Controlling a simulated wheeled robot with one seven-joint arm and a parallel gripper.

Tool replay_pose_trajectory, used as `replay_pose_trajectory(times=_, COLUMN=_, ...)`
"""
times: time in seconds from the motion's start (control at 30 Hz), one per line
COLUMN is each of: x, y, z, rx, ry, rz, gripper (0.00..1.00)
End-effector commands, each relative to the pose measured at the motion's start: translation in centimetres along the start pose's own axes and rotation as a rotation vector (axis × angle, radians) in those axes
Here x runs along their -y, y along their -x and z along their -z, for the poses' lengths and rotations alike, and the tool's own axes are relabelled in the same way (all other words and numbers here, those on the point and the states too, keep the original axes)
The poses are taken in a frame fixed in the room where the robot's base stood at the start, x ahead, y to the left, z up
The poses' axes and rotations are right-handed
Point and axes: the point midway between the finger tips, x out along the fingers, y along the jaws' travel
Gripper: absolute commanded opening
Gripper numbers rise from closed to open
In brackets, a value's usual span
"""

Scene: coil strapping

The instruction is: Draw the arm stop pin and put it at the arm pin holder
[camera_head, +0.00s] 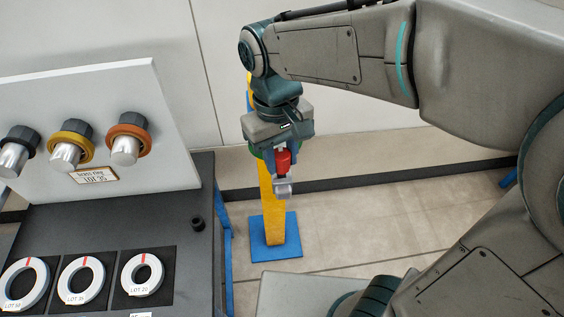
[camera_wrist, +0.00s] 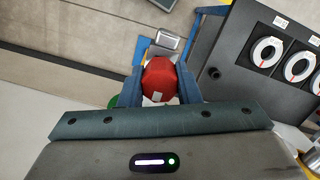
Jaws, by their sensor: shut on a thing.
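My gripper (camera_head: 282,158) hangs from the arm in the middle of the head view, its blue fingers shut on a red part that I take to be the arm stop pin (camera_head: 283,163). In the wrist view the red head (camera_wrist: 160,78) sits between both fingers. A silver metal piece (camera_head: 283,188) shows just below the red part; I cannot tell whether it belongs to the pin. A small black round socket (camera_head: 197,224) stands near the right edge of the black bench, left of my gripper; it may be the arm pin holder, but no label shows.
A yellow post (camera_head: 267,200) on a blue base plate (camera_head: 276,237) stands behind my gripper. The black bench (camera_head: 180,205) at left carries several white rings (camera_head: 124,278) and a white panel (camera_head: 150,95) with coloured ring pegs. Floor is clear between bench and post.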

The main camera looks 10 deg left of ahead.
Motion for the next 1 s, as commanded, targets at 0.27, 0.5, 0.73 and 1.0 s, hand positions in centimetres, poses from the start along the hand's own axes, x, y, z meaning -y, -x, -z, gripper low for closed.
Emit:
replay_pose_trajectory(times=0.27, x=1.2, y=3.0, z=-3.1, rx=-0.006, ry=0.001, rz=0.001, gripper=0.06)
replay_pose_trajectory(times=0.5, x=3.0, y=5.3, z=-7.8, rx=-0.006, ry=0.001, rz=0.001, gripper=0.06)
replay_pose_trajectory(times=0.73, x=4.3, y=6.8, z=-10.8, rx=-0.003, ry=-0.001, rz=0.001, gripper=0.06)
replay_pose_trajectory(times=1.0, x=4.6, y=7.3, z=-11.7, rx=0.0, ry=-0.001, rz=0.0, gripper=0.06)
